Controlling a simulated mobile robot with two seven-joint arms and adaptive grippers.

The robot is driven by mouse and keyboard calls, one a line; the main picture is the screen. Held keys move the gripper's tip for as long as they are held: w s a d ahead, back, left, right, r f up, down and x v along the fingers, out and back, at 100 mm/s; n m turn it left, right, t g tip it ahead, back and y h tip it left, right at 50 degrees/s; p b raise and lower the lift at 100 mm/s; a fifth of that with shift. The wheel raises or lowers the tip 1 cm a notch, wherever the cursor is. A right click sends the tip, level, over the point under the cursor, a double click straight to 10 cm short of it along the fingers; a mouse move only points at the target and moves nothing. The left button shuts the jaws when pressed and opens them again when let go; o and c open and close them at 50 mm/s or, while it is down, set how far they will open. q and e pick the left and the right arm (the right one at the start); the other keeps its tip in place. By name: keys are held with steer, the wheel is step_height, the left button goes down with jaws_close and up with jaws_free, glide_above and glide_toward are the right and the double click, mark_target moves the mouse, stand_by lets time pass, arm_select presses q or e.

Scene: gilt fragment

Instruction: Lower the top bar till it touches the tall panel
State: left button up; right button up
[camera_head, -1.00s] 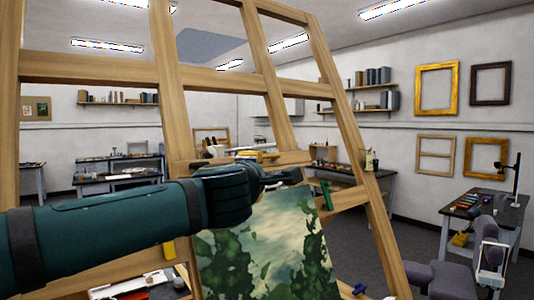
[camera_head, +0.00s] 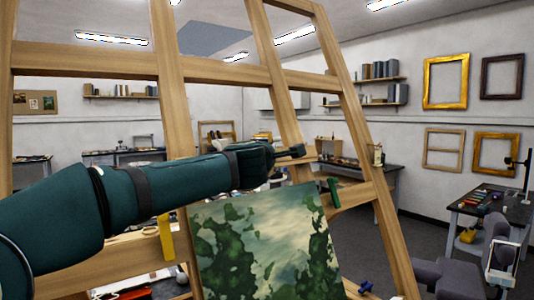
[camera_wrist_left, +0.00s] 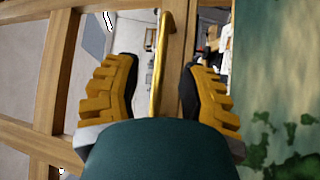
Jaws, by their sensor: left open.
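A wooden easel holds the tall panel (camera_head: 265,245), a green and cream painting that leans upright; its edge fills the right of the left wrist view (camera_wrist_left: 285,70). A wooden bar that looks like the top bar (camera_wrist_left: 180,35) runs up the wrist view, with a gold handle (camera_wrist_left: 160,60) in front of it. My left gripper (camera_wrist_left: 160,72) is open, its yellow-padded fingers on either side of this handle, not visibly closed on it. In the head view my left gripper (camera_head: 285,152) is above the panel's top edge and hides most of the bar. My right gripper is not in view.
The easel's fixed crossbar (camera_head: 90,64) passes above my arm. A green piece (camera_head: 333,192) is beside the panel's top right corner, and a yellow piece (camera_head: 166,237) is left of the panel. A worktable (camera_head: 490,205) and grey seat (camera_head: 440,278) are at right.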

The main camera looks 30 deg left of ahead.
arm_select(q)
steer(key=shift+x, duration=1.45)
steer(key=shift+o, duration=0.2)
steer(key=shift+s, duration=0.1)
jaws_close()
